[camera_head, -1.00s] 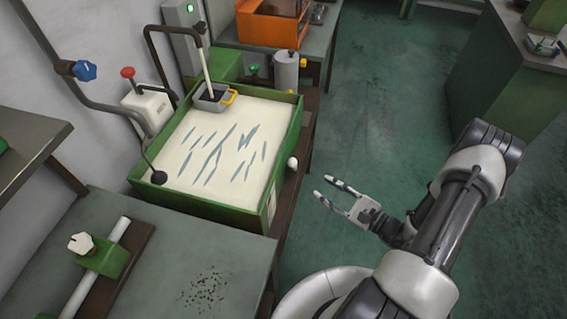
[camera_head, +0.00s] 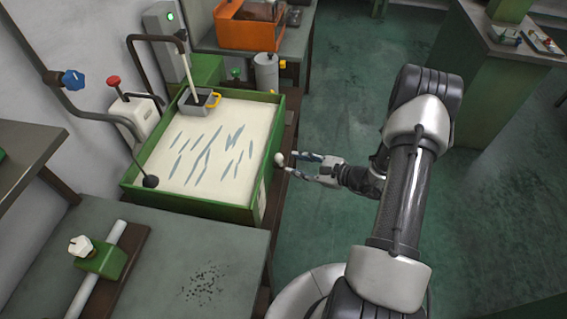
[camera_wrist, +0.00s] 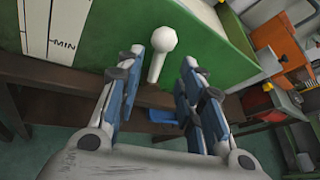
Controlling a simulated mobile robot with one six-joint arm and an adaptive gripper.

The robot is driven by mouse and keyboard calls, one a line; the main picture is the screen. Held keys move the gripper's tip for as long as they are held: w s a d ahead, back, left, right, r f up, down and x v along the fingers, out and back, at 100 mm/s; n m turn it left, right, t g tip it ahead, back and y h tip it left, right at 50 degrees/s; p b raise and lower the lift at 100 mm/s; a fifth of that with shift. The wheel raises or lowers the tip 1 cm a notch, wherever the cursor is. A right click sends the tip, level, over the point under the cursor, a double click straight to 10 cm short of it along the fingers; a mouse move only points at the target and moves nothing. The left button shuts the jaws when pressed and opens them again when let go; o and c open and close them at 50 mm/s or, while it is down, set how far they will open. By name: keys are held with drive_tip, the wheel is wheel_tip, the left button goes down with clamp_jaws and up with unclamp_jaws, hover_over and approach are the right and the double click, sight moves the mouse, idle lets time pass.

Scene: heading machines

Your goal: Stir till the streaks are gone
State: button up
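A green rectangular tank (camera_head: 262,167) holds pale cream liquid with several grey-blue streaks (camera_head: 208,149) across its surface. A white ball-ended knob (camera_head: 279,159) sticks out of the tank's right side. In the wrist view the same knob (camera_wrist: 161,45) stands between my gripper's parted fingers, near their tips. My gripper (camera_head: 287,166) is open at the knob, one finger on each side; I see no clear contact.
A red-knobbed white box (camera_head: 130,110) and a blue valve (camera_head: 73,79) are left of the tank. A grey bench (camera_head: 150,270) stands in front, an orange machine (camera_head: 249,25) and a grey canister (camera_head: 266,73) behind. The green floor to the right is open.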

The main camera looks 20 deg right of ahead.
sight(280, 162)
drive_tip(key=b+x, duration=0.1)
drive_tip(key=x, duration=0.5)
drive_tip(key=shift+w, duration=0.15)
drive_tip(key=shift+a, duration=0.15)
clamp_jaws()
